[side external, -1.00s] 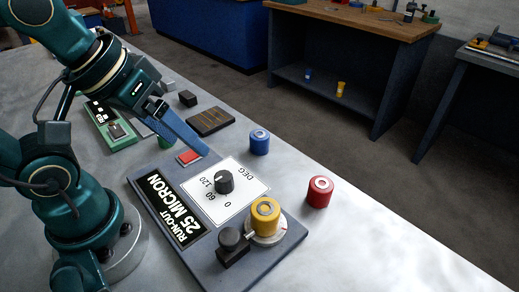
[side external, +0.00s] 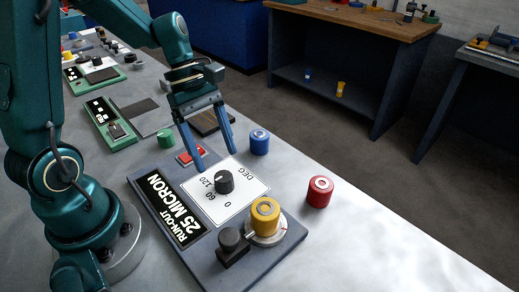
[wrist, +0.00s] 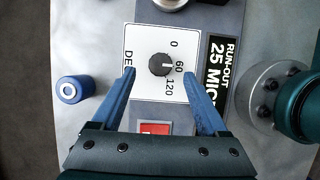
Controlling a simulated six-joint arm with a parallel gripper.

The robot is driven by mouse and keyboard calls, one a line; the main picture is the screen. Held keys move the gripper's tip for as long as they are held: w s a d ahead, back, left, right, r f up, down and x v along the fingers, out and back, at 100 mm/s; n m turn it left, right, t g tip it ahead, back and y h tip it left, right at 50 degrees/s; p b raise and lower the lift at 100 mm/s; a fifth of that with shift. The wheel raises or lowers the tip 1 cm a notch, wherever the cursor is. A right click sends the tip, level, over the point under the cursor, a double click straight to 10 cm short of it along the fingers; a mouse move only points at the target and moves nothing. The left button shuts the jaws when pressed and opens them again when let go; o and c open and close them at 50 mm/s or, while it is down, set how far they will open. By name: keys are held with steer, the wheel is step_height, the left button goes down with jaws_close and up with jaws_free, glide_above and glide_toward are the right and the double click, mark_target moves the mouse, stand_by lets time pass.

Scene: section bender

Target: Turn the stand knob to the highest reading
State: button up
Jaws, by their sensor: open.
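The dark round knob (side external: 224,182) sits on a white dial plate (side external: 246,172) marked 0, 60, 120 and DEG, on the grey stand (side external: 205,258). In the wrist view the knob (wrist: 160,65) has a white pointer line aimed about at 60. My gripper (side external: 216,160) is open and points down above the far side of the dial plate. In the wrist view its blue fingers (wrist: 159,73) stand on either side of the knob, apart from it. Nothing is between them in grip.
The stand carries a RUN-OUT 25 MICRON label (side external: 173,208), a yellow roller (side external: 265,216), a black knob block (side external: 231,245) and a red button (side external: 189,155). Blue (side external: 259,142) and red (side external: 320,191) rollers stand to the right. A green cylinder (side external: 166,138) stands behind. The front right tabletop is clear.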

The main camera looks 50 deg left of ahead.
mark_target(223, 176)
steer(key=shift+x, duration=2.25)
jaws_close()
